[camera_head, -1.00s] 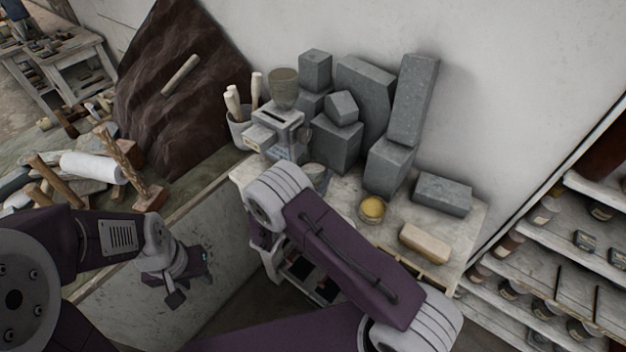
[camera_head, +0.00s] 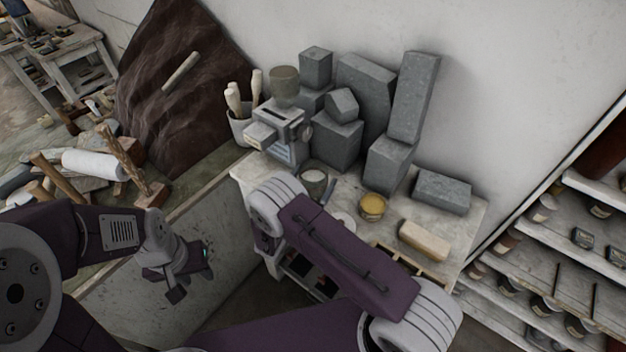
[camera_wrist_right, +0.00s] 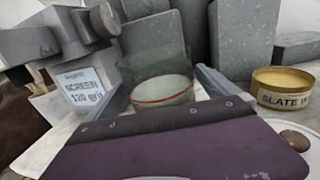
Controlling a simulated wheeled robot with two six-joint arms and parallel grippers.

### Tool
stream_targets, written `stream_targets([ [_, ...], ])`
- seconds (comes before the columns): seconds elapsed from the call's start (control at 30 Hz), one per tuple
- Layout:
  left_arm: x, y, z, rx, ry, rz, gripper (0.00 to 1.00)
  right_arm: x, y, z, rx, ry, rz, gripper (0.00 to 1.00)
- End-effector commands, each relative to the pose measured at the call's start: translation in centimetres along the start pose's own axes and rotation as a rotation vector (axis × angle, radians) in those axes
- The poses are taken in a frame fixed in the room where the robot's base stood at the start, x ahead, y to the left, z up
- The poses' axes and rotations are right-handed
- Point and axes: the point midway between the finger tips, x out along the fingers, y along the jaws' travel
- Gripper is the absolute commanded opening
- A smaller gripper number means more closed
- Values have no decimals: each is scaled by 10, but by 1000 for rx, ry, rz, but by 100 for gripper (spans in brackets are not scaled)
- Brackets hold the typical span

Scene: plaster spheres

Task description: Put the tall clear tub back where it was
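The tall clear tub has see-through walls, with a pale, red-ringed band low down. In the right wrist view the tub (camera_wrist_right: 158,68) fills the gap between the two fingers of my right gripper (camera_wrist_right: 164,84), which look closed against its sides. In the head view the tub (camera_head: 314,179) shows just beyond my right forearm, beside the grey box; its lower part is hidden, so I cannot tell whether its base touches the bench. My left gripper (camera_head: 182,272) hangs in front of the bench side, away from the tub; its finger gap is unclear.
A box labelled SCREEN 120 grit (camera_wrist_right: 82,92) is close on the left. A yellow tin (camera_head: 372,207) and a pale block (camera_head: 424,241) lie to the right. Grey stone blocks (camera_head: 336,138) stand behind, with a pot of handled tools (camera_head: 240,125) at the left.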

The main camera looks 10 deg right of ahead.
Motion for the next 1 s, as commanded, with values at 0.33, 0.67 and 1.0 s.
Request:
stream_targets([
  [0.33, 20, 0, 2, 0, 0, 0, 36, -48, 2, -2, 2, 0, 7, 98],
  [0.67, 41, -1, 4, 0, 0, 0, 36, -113, 1, 1, 0, -1, 4, 98],
  [1.0, 41, -1, 4, 0, 0, 0, 36, -120, 0, 3, 0, 0, 0, 98],
])
